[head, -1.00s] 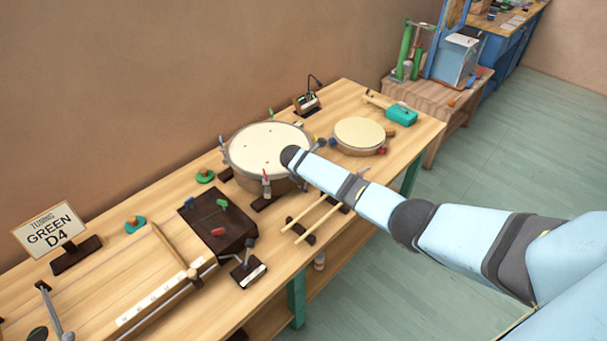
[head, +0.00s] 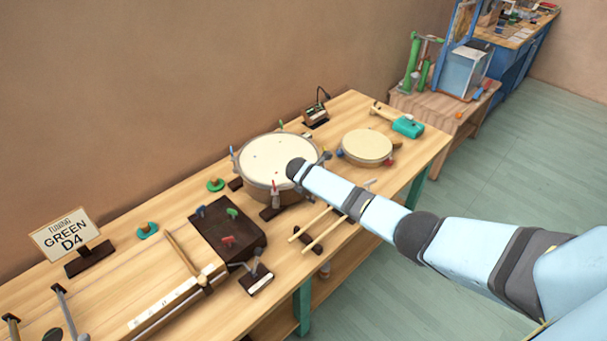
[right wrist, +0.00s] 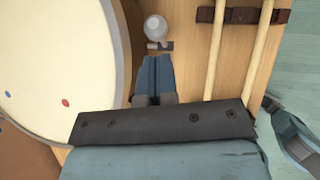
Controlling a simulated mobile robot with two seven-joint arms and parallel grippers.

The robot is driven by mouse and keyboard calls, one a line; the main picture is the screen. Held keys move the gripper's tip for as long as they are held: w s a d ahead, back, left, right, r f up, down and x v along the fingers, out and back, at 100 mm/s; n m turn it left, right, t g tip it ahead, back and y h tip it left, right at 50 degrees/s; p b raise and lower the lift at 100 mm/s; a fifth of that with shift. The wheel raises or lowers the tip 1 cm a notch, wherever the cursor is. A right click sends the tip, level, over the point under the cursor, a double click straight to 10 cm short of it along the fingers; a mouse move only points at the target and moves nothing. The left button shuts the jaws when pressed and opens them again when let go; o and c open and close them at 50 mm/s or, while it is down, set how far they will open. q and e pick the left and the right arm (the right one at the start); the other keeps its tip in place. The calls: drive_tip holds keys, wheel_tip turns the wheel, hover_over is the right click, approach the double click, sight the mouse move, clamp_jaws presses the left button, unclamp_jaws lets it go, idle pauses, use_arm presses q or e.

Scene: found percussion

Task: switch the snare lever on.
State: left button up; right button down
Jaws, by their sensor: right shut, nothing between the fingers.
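The snare drum (head: 268,158), round with a pale head, stands on the bench in the head view. Its head (right wrist: 50,65) fills the left of the right wrist view. My right gripper (right wrist: 157,60) is shut and empty, beside the drum's rim. Just beyond its fingertips is a pale grey rounded knob (right wrist: 155,27) with a small metal bracket; I cannot tell for sure whether this is the snare lever, nor whether the fingers touch it. In the head view my right arm hides the gripper and that side of the drum.
Two drumsticks (head: 322,232) lie on a dark rack close to the gripper's right in the wrist view. A smaller drum (head: 367,147) stands behind. A dark box (head: 228,228) with coloured knobs and a sign (head: 64,234) are at left. Bench (head: 185,215) is partly clear.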

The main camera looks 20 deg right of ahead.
drive_tip(key=v, duration=1.1)
drive_tip(key=shift+s+r, duration=0.1)
drive_tip(key=shift+r, duration=0.05)
